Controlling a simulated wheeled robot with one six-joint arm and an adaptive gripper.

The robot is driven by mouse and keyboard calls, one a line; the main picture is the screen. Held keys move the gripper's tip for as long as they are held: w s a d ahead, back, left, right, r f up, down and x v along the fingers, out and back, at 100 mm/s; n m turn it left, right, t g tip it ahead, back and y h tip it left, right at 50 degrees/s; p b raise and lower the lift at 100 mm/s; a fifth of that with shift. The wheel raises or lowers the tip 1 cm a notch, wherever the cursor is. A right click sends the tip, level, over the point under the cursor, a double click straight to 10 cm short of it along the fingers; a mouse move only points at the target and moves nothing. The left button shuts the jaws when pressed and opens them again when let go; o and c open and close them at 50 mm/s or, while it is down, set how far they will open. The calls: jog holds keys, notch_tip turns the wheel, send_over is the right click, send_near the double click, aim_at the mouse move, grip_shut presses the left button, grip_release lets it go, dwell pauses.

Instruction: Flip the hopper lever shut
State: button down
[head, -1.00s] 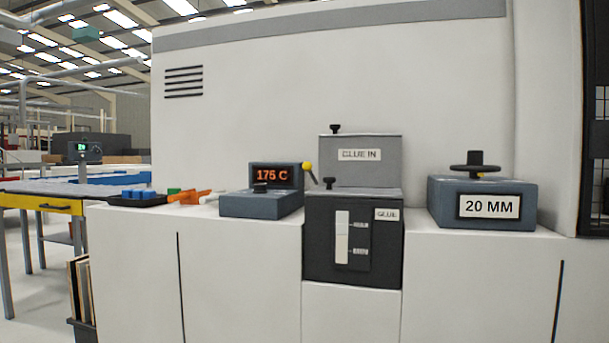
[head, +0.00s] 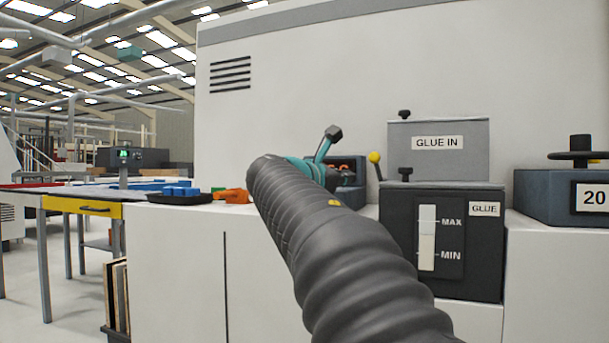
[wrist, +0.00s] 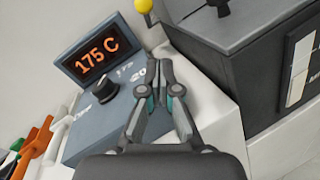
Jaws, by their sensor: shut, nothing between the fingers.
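The hopper lever has a yellow ball knob (head: 375,157) on a thin dark stem and stands just left of the glue hopper (head: 437,152), leaning slightly left. In the wrist view the yellow knob (wrist: 143,6) shows at the top edge, its stem running down to the right. My gripper (wrist: 158,68) is shut and empty, its fingertips together below the knob and apart from it in the picture. In the head view my dark ribbed arm hides much of the gripper, with only teal and dark parts showing left of the lever.
A blue-grey control box (wrist: 100,88) with a 175 C display and black knob stands left of the fingers. The dark glue tank (head: 400,270) with a level window stands right. Orange-handled things (head: 232,196) and a black tray (head: 180,199) lie further left on the cabinet.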

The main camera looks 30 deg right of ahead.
jog(key=shift+w+d+r+n+h, duration=0.2)
jog(key=shift+w+d+r+h, duration=0.05)
jog(key=shift+w+r, duration=0.2)
jog(key=shift+w+d+r+n+h, duration=0.2)
jog(key=shift+w+r+h, duration=0.1)
jog(key=shift+r, duration=0.3)
jog(key=shift+w+a, duration=0.1)
jog(key=shift+a, duration=0.05)
jog(key=f+x, duration=0.1)
jog(key=x, duration=0.8)
jog(key=shift+w+d+r, duration=0.15)
jog(key=shift+d+r, duration=0.3)
jog(key=shift+r+p, duration=0.1)
jog(key=shift+p, duration=0.3)
